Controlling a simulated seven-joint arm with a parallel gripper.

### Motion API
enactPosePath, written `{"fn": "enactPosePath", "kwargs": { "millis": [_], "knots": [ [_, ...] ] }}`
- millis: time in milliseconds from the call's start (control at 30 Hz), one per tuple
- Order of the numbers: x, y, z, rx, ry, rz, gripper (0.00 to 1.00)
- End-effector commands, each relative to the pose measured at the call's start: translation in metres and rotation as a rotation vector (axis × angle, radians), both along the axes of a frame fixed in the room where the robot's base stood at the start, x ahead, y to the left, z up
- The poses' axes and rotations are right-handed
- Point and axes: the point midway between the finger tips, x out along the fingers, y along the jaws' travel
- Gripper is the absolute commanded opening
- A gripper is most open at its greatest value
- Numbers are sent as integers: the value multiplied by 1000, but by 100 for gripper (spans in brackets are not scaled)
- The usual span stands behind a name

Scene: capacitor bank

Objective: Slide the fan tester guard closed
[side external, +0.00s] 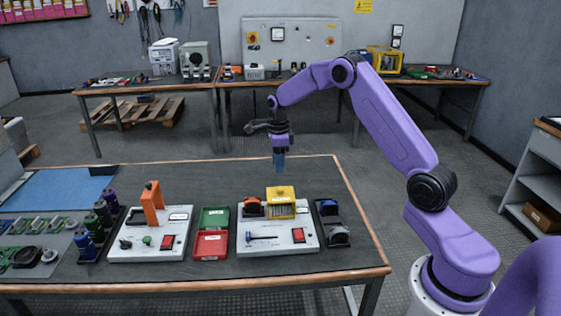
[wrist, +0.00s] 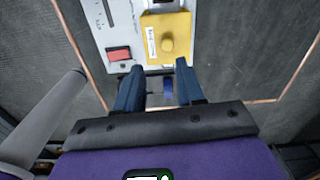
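The fan tester is a white panel (side external: 252,246) on the front table, also in the wrist view (wrist: 96,20). Its yellow guard (side external: 281,209) is a box with a see-through, barred front at the panel's back right. An orange-and-dark part (side external: 252,208) is exposed to its left. In the wrist view the yellow guard (wrist: 181,26) shows a round knob (wrist: 167,46) and a white label. My gripper (side external: 279,168) points down, above the table and apart from the guard. In the wrist view its two blue fingers (wrist: 158,82) are spread with nothing held between them.
A dark holder with a blue piece (side external: 330,208) stands right of the panel. Green (side external: 214,209) and red (side external: 208,256) bins lie to its left. The table's right end is clear.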

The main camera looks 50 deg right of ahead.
Motion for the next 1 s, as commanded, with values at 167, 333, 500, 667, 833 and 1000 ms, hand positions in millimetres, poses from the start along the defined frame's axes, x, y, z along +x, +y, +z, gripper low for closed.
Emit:
{"fn": "enactPosePath", "kwargs": {
  "millis": [167,333,500,667,833,1000],
  "knots": [
    [3,-16,-8,1,1,-93,38],
    [3,-15,-16,1,2,-93,38],
    [2,-15,-30,1,2,-92,38],
    [2,-15,-44,1,2,-90,38],
    [2,-15,-58,1,2,-90,38],
    [3,-14,-73,1,2,-90,38]
  ]
}}
